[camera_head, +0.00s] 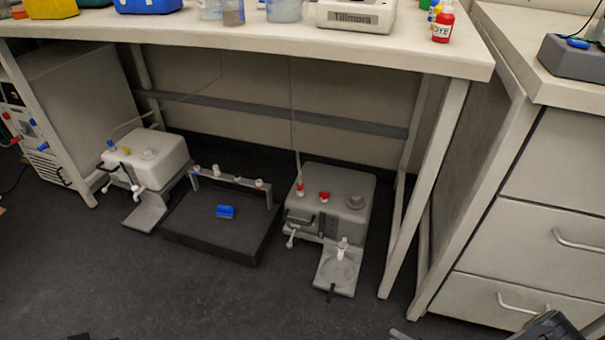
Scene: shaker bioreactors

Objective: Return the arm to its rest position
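A dark, ridged piece of my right arm (548,327) shows at the bottom right edge, in front of the drawers. A small light grey tip pokes in at the bottom edge left of it; I cannot tell whether it is a fingertip. Only a thin dark sliver shows at the bottom left edge, and I cannot tell what it is. No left gripper can be made out. No gripper is seen touching anything in the scene.
Under the bench (250,48) stand a white bioreactor unit (160,160), a black shaker platform (190,222) with a blue piece (225,211), and a grey unit (335,200) with a small bottle (342,248). A drawer cabinet (540,215) stands right. The front floor is clear.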

